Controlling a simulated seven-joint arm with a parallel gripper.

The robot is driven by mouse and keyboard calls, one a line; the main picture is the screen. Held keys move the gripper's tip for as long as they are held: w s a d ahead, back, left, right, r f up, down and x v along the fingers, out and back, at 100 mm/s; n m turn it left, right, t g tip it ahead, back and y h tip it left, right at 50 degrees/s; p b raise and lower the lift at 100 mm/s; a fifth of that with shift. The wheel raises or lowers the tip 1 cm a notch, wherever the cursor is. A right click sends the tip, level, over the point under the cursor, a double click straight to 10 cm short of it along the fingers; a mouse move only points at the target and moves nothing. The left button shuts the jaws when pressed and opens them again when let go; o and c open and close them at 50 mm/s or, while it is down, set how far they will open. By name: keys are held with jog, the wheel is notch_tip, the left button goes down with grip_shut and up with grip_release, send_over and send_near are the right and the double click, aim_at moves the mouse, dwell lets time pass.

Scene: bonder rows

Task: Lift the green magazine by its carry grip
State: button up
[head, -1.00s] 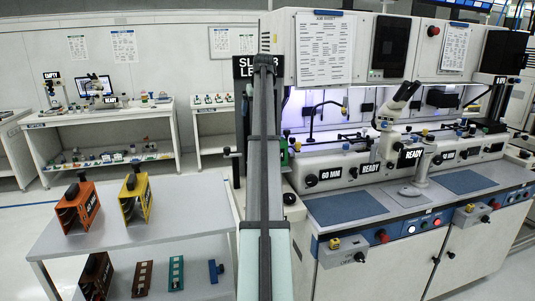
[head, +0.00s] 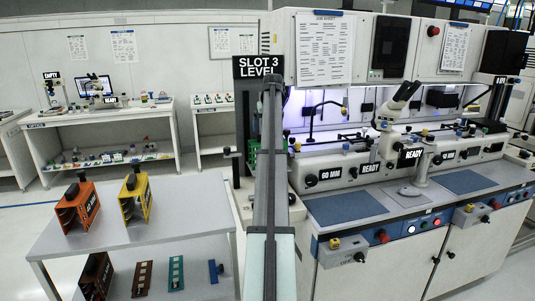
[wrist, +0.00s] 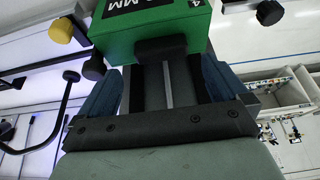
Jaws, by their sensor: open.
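The green magazine (wrist: 150,25) fills the top of the wrist view, with white lettering on its face. Its black carry grip (wrist: 160,49) sticks out toward my gripper (wrist: 158,70). My gripper is open, with one blue finger on each side of the grip's line. The grip is near the fingertip level, and I see no finger pressed on it.
A "SLOT 3 LEVEL" sign (head: 258,67) stands above the magazine. The bonder machine (head: 345,180) is close on the right. An orange magazine (head: 78,208) and a yellow magazine (head: 136,200) stand on the shelf table (head: 180,208) at left. A yellow knob (wrist: 57,28) shows at the wrist view's upper left.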

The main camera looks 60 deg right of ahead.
jog(key=shift+x, duration=2.65)
jog(key=shift+a, duration=0.1)
jog(key=shift+c, duration=0.2)
jog(key=shift+r, duration=0.1)
jog(key=c, duration=1.5)
